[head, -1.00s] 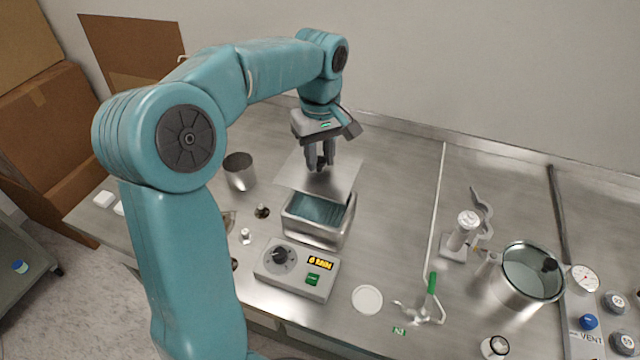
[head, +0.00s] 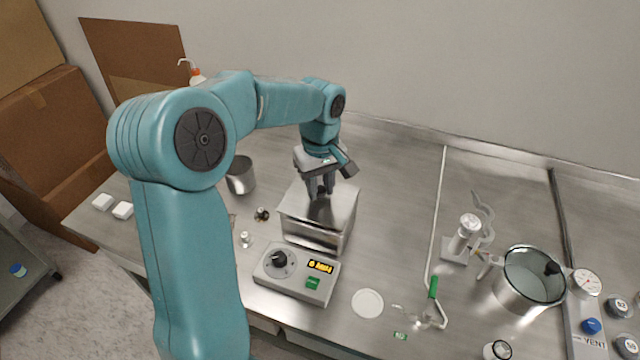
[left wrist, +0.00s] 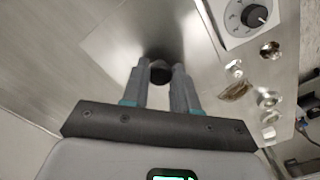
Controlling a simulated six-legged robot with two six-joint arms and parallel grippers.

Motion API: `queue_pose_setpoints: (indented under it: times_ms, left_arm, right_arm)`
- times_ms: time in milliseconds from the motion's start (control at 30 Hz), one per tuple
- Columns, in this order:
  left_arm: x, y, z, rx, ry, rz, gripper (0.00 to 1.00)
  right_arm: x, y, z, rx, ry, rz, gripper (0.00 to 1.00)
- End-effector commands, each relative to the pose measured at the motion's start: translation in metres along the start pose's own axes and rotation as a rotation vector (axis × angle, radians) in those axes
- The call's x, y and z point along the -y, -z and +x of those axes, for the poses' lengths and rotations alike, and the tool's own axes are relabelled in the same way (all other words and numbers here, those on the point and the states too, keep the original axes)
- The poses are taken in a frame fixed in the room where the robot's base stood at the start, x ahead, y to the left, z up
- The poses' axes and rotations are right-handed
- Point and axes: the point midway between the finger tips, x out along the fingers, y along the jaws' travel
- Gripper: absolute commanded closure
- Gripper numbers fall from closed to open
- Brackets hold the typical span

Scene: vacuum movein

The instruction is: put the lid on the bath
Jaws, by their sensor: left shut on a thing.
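The bath (head: 318,238) is a steel box standing on the bench behind its control box. The lid (head: 333,207) is a flat steel plate over the bath's top, and the water inside is hidden. In the head view I cannot tell whether the lid rests fully on the rim. My left gripper (head: 320,192) is above the lid, shut on its dark knob. The left wrist view shows the knob (left wrist: 160,72) between the fingers and the shiny lid (left wrist: 125,40) around it. My right gripper is not in view.
The control box (head: 297,271) with a dial stands in front of the bath. A steel beaker (head: 240,176) is to the left. A glass-lidded pot (head: 528,276) and a white disc (head: 367,303) are to the right.

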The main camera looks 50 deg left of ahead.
Motion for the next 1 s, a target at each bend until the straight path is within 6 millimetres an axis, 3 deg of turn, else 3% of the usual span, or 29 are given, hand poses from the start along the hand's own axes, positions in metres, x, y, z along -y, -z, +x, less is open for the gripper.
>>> queue_pose_setpoints:
  times_ms: [267, 300, 367, 400, 733, 800, 867, 1000]
  left_arm:
    - [0.000, 0.000, 0.007, 0.000, 0.000, 0.000, 1.00]
    - [0.000, 0.000, 0.007, 0.000, 0.000, 0.000, 0.68]
    - [0.000, 0.000, 0.007, 0.000, 0.000, 0.000, 0.49]
    - [0.000, 0.000, 0.007, 0.000, 0.000, 0.000, 0.46]
    - [0.000, 0.000, -0.001, 0.000, 0.000, 0.000, 0.46]
    - [0.000, 0.000, -0.012, -0.001, -0.001, 0.000, 0.46]
    - [-0.001, 0.001, -0.019, -0.004, -0.004, 0.000, 0.46]
    - [-0.001, 0.001, -0.053, -0.004, -0.005, -0.001, 0.46]
  right_arm:
    - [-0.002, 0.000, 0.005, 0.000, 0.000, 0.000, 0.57]
    - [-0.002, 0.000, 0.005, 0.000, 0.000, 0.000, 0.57]
    - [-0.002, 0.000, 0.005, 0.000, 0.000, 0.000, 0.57]
    - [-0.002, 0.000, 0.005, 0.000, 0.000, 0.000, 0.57]
    - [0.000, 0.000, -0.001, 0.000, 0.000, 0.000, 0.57]
    - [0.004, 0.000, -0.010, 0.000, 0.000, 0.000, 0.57]
    - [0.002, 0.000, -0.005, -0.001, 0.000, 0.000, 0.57]
    - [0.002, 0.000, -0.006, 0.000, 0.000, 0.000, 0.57]
